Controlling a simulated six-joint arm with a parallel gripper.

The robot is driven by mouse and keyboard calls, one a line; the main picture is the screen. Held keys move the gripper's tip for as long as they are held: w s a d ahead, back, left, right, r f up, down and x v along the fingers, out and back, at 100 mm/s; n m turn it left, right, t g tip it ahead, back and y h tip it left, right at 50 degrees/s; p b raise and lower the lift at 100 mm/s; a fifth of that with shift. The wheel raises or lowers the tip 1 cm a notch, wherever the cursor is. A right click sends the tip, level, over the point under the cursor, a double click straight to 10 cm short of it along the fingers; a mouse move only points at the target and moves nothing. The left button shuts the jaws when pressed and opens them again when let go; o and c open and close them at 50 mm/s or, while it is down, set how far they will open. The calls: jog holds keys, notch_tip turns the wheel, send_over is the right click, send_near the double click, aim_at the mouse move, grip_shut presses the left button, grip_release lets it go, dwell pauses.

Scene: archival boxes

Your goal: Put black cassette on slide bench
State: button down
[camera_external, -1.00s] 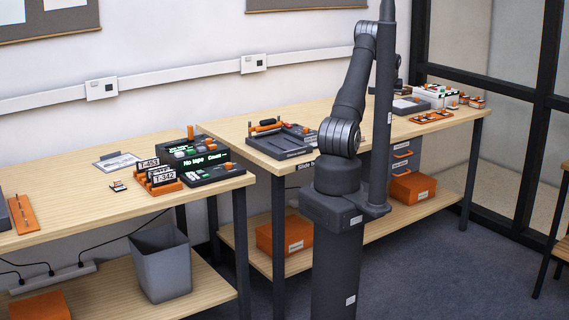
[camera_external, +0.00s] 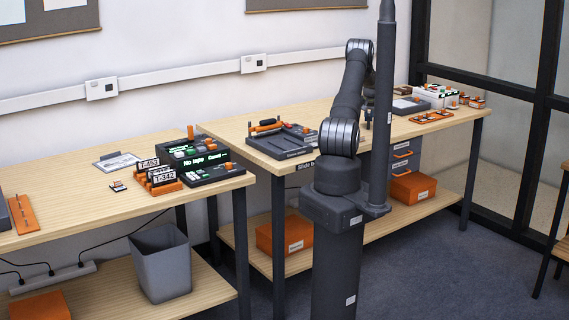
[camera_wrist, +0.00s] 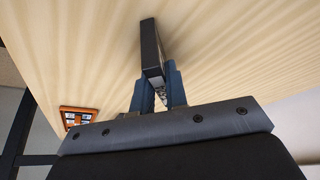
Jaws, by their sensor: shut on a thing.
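In the wrist view my gripper (camera_wrist: 160,92) is shut on the black cassette (camera_wrist: 150,42), a thin dark block that stands out past the blue fingers. Pale wood surface lies behind it; I cannot tell whether the cassette touches the wood. In the external view the right-hand wooden bench (camera_external: 345,128) has a partly hidden label starting "Slide b" on its front edge, behind my arm. My gripper and the cassette are mostly hidden there by my own arm and column.
An orange tray (camera_wrist: 78,117) lies on the wood in the wrist view. On the right bench stand a dark tray (camera_external: 283,143) with orange items, a grey-white box (camera_external: 436,95) and a flat orange rack (camera_external: 431,116). The left bench (camera_external: 60,208) holds a tape device (camera_external: 193,151) and numbered cards.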

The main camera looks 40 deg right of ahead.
jog(key=c, duration=1.9)
grip_release()
jog(key=shift+f, duration=0.15)
jog(key=o, duration=0.5)
jog(key=shift+c, duration=0.2)
jog(key=v, duration=1.2)
jog(key=x, duration=1.1)
jog(key=shift+w+d+f, duration=0.15)
jog(key=shift+f, duration=0.2)
jog(key=shift+r, duration=1.25)
